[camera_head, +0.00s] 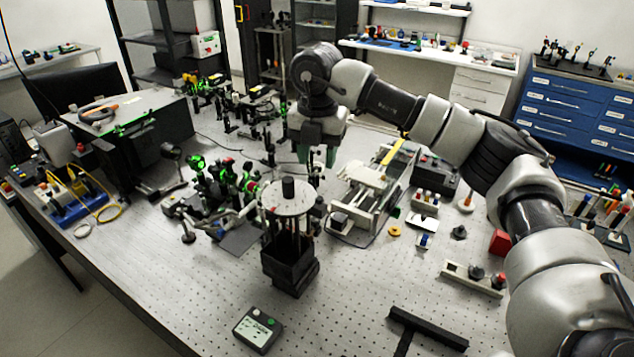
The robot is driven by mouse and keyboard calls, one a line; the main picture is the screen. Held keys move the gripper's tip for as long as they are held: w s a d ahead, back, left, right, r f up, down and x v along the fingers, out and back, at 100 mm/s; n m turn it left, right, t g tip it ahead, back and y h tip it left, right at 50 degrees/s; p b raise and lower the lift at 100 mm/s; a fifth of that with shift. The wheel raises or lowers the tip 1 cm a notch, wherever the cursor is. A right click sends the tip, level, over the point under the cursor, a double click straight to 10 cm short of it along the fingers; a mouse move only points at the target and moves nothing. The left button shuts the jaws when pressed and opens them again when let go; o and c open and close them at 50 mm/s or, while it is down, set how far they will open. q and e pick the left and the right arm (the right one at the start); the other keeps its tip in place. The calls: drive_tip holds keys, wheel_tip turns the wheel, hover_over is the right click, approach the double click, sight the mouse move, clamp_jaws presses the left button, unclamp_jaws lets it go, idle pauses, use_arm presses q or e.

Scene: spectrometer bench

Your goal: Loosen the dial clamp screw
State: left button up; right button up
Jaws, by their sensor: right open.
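A pale round disc (288,200), which looks like the dial, sits level on dark posts above a black base near the bench's middle. A black knob (288,187) stands upright at its centre. I cannot make out a separate clamp screw on it. My right arm reaches in from the right. My right gripper (317,156) points down, with greenish fingers open, and shows just above and behind the disc in the picture. It looks empty and apart from the disc. My left gripper is not in view.
Optical mounts (222,185) crowd the bench left of the disc. A rail stage (370,190) stands to its right. A small display box (258,329) and a black T-shaped bar (428,328) lie in front. The perforated bench top (350,290) between them is clear.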

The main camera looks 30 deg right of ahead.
sight(319, 198)
drive_tip(key=f+p, duration=0.1)
drive_tip(key=f, duration=0.1)
drive_tip(key=s+f+p, duration=0.1)
drive_tip(key=f, duration=0.1)
drive_tip(key=shift+s, duration=0.15)
drive_tip(key=f, duration=0.1)
drive_tip(key=f+p, duration=0.1)
drive_tip(key=f, duration=0.1)
drive_tip(key=shift+w+d+f, duration=0.2)
drive_tip(key=shift+w+d, duration=0.05)
drive_tip(key=shift+w, duration=0.1)
drive_tip(key=shift+w+a+f+p, duration=0.15)
drive_tip(key=shift+f+p, duration=0.35)
drive_tip(key=shift+f, duration=0.7)
drive_tip(key=shift+c, duration=0.8)
clamp_jaws()
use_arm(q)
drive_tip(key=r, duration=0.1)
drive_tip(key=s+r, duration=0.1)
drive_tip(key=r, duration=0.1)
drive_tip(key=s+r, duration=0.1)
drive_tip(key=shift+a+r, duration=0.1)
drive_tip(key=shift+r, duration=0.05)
